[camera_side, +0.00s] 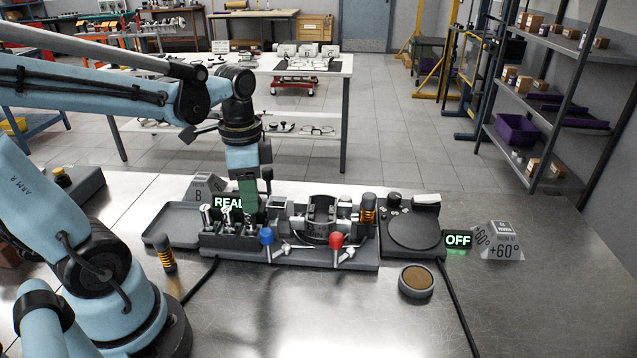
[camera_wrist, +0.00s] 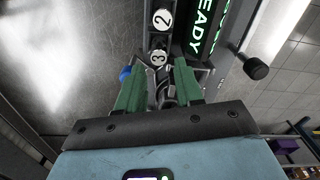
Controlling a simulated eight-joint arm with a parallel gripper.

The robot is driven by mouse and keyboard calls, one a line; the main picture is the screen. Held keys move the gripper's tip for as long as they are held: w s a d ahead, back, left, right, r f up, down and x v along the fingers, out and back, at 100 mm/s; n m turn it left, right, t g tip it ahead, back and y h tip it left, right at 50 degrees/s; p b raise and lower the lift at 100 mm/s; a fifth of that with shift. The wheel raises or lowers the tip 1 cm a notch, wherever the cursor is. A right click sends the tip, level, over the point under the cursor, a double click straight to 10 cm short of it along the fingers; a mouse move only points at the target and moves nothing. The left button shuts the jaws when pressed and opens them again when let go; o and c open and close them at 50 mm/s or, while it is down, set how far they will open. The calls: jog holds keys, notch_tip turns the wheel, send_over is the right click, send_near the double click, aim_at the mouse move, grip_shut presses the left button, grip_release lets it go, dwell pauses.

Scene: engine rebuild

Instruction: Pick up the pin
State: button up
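My gripper (camera_side: 249,205) points down over the left part of the grey fixture (camera_side: 330,262). In the wrist view its two green fingers (camera_wrist: 158,80) stand apart, with dark and metal parts showing between and beyond them. In the side view small upright metal pieces (camera_side: 206,217) stand at the fixture's left end, beside the gripper. I cannot tell for sure which piece is the pin; the spot between the fingertips is partly hidden.
A lit READY sign (camera_wrist: 205,28) stands close beside the right finger. Blue (camera_side: 267,237) and red (camera_side: 336,241) knobs rise at the fixture's front. A grey tray (camera_side: 160,236) lies left; a round plate unit (camera_side: 412,232) stands right. The bench front is mostly clear.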

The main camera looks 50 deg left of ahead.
aim_at(250, 222)
jog(key=f, duration=0.3)
jog(key=shift+s+a+f, duration=0.15)
jog(key=shift+s, duration=0.15)
jog(key=shift+f, duration=0.95)
grip_shut()
